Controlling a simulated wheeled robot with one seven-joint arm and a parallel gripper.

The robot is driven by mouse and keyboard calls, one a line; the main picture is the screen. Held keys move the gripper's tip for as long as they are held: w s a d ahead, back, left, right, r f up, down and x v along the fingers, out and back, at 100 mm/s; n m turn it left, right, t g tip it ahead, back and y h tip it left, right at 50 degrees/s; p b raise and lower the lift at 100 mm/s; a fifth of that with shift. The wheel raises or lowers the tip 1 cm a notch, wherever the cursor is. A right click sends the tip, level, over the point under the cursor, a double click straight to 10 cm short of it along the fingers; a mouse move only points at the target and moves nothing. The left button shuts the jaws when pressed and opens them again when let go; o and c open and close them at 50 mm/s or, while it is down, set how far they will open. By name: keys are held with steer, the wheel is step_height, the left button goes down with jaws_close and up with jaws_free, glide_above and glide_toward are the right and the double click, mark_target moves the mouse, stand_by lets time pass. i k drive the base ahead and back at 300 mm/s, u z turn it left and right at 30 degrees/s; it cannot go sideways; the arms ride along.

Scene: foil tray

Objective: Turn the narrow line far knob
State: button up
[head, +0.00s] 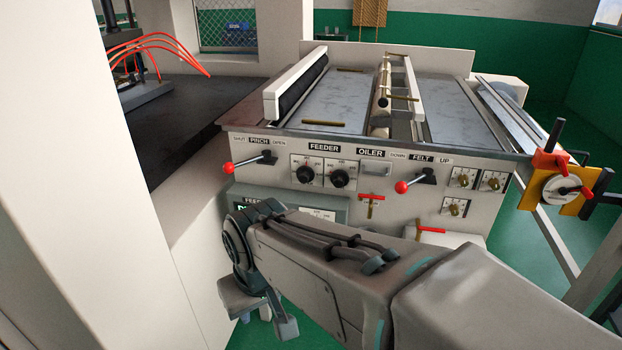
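The front panel (300,155) of a beige feeder machine faces me, with several knobs on it. Two black round dials, a left one (305,174) and a right one (340,178), sit side by side below the FEEDER label. Small brass knobs on square plates sit at the right: an upper left one (462,181), an upper right one (492,184) and a lower one (455,209). I cannot read which knob is the narrow line far one. My arm crosses below the panel. Its far end, low left, is apart from these knobs; my gripper's fingers are not clear there.
Red-balled levers stick out at the left (250,161) and middle (414,182). Red-handled brass valves (371,201) stand below. An orange and yellow unit (560,192) projects at the right edge. A white pillar (85,180) blocks the left.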

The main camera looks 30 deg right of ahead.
mark_target(340, 178)
steer(key=k, duration=0.15)
steer(key=z, duration=1.1)
steer(key=i, duration=0.5)
steer(key=z, duration=1.2)
steer(key=k, duration=1.4)
steer(key=u, duration=0.7)
steer(key=i, duration=1)
